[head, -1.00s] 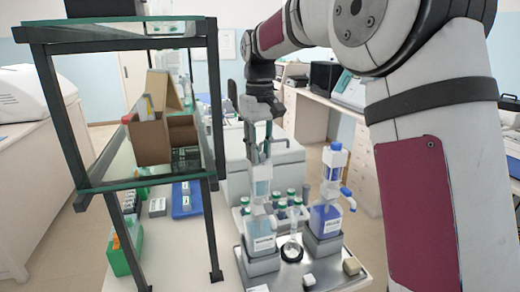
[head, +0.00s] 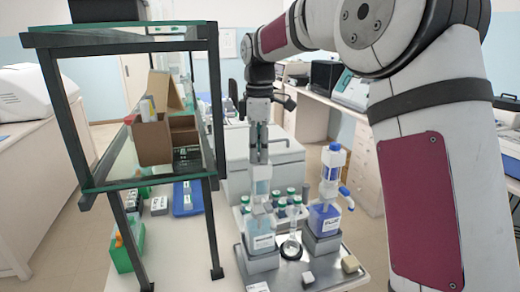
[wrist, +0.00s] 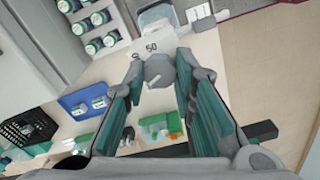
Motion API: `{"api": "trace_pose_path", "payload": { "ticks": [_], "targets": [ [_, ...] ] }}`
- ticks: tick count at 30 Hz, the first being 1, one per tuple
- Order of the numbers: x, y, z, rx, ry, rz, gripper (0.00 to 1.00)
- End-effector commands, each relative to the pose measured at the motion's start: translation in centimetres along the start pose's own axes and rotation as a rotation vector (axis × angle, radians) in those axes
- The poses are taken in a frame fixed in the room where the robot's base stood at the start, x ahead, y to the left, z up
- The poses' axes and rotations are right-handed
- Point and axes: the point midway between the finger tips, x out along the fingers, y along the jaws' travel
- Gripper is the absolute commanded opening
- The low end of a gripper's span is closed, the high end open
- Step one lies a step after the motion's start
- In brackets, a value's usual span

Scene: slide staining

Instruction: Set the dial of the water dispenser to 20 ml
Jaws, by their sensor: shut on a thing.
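The water dispenser is the left bottle-top dispenser, with a white-labelled clear bottle (head: 260,244) and a pale upper body (head: 262,188). My gripper (head: 259,160) points down at its top from above. In the wrist view, a grey many-sided dial (wrist: 158,72) with a pale pointer bar sits between my fingertips (wrist: 160,68), and the gripper is shut on it. A "50" marking shows just beyond the dial, with another mark to its left that is hard to read. I cannot tell which value the pointer marks.
A blue-liquid dispenser (head: 326,215) stands close on the right. Several green-capped bottles (head: 282,208) stand behind. A glass beaker (head: 291,248) sits between the dispensers on the metal tray (head: 330,278). A dark-framed glass shelf (head: 214,130) stands close to the left.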

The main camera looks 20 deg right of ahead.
Motion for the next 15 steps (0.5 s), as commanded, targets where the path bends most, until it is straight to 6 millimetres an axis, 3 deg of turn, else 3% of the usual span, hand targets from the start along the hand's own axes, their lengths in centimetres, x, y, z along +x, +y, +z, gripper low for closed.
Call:
{"api": "trace_pose_path", "payload": {
  "ticks": [15],
  "targets": [
    [-0.02,0.02,0.03,-0.322,0.0,0.001,0.0]
  ]
}}
